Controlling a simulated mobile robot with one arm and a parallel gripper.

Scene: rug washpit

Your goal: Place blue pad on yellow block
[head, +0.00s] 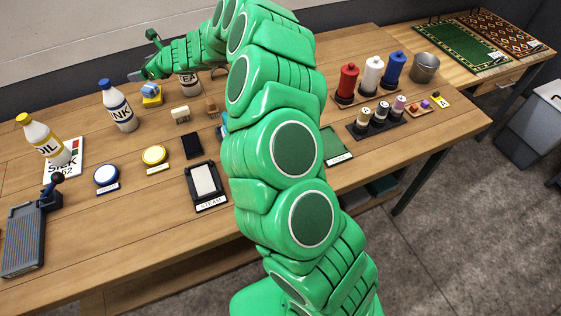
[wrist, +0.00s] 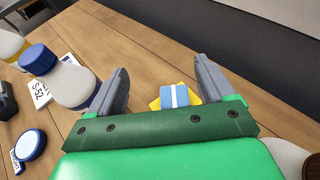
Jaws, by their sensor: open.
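The blue pad (wrist: 167,97) is light blue with a white stripe. It lies on top of the yellow block (wrist: 155,104), whose yellow edges show on both sides of it. In the head view the blue pad (head: 150,88) sits over the yellow block (head: 152,100) on the table's back left, beside the ink bottle. My gripper (wrist: 165,85) is open, with its two grey fingers apart. The pad and block appear between the fingers in the wrist view, with no finger touching them. In the head view my gripper (head: 140,75) is just behind and above them.
The ink bottle (head: 122,112) stands close left of the block, with the silk bottle (head: 45,142) farther left. My arm hides the table's middle.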

